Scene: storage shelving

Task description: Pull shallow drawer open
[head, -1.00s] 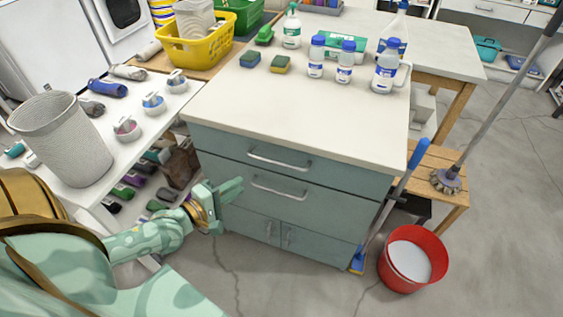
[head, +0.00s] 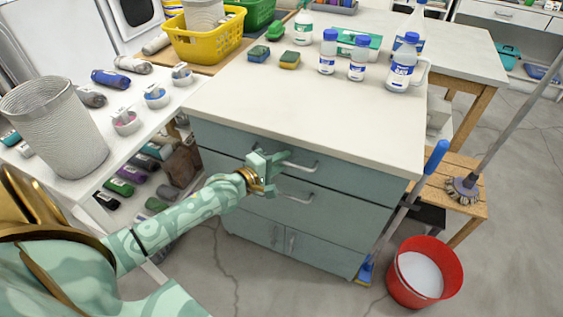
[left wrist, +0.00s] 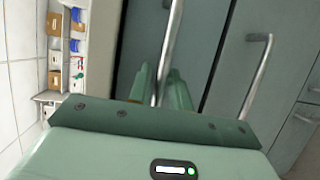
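The shallow drawer (head: 355,178) is the top one in the grey-green cabinet and its front looks flush. Its silver bar handle (head: 308,167) also shows in the left wrist view (left wrist: 171,40). My left gripper (head: 281,163) is at the left part of this handle. In the left wrist view its two fingers (left wrist: 162,88) are apart, with the bar running down between them. I cannot tell whether they touch it. My right gripper is in neither view.
A deeper drawer with its own handle (head: 298,197) is below, above two small doors. Bottles and sponges stand on the white countertop (head: 290,105). A red bucket (head: 452,283) and a blue-handled broom (head: 436,157) stand at the right. The floor in front is clear.

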